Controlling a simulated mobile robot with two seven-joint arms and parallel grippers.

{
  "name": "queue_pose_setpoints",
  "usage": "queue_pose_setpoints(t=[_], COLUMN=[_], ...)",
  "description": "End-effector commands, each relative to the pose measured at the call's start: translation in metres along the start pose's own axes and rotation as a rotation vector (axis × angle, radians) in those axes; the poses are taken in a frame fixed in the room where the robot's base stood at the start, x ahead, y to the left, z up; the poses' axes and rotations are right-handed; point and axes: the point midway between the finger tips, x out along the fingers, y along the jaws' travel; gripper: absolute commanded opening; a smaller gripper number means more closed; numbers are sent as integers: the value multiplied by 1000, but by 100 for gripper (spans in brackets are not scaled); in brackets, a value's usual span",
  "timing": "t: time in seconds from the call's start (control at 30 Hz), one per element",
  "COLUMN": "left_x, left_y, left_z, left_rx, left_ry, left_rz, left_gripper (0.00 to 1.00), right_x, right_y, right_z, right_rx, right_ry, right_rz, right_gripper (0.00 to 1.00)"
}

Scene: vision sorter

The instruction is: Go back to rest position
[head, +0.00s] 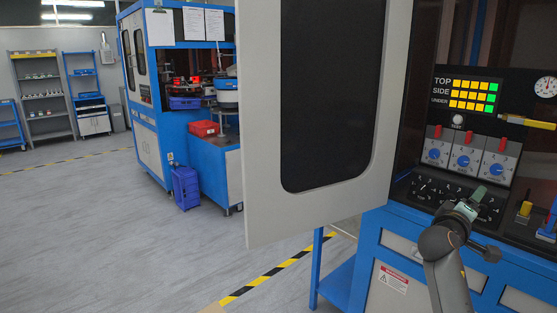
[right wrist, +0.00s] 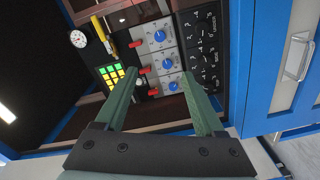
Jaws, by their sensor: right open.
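My right gripper (head: 472,199) is in front of the blue machine's control panel, at the lower right of the head view. In the right wrist view its two green fingers (right wrist: 160,76) are spread apart with nothing between them. The panel's blue knobs (right wrist: 166,62) and red switches (head: 467,137) lie beyond the fingertips. The lit yellow and green indicator grid (head: 474,95) is above them. The wrist view also shows this grid (right wrist: 110,75) by the left finger. Whether the fingers touch the panel cannot be told. My left gripper is not in view.
A large grey door (head: 258,120) with a dark window stands open left of the panel. A white drawer (head: 405,247) is below the panel. Another blue machine (head: 150,135) with a blue crate (head: 186,187) stands further back. The floor (head: 90,220) at left is clear.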

Motion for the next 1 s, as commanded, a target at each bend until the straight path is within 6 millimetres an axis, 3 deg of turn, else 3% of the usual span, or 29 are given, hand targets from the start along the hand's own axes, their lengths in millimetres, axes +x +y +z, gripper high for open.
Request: queue_pose_setpoints(t=[0.27,0.47,0.6,0.7,0.83,1.0], left_x=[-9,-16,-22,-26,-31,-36], left_y=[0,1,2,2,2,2], left_z=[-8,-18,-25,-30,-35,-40], left_rx=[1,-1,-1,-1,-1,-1], left_ry=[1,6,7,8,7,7], left_rz=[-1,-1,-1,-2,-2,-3], left_gripper=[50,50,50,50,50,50], right_x=[-38,-101,-168,-223,-298,-381], right_y=[-104,-197,-257,-288,-314,-322], right_z=[20,53,88,116,154,195], right_rx=[36,115,211,294,419,580], right_ry=[119,203,233,229,187,94], right_rz=[-196,-425,-628,-774,-959,-1146], right_gripper=[71,71,71,71,71,71])
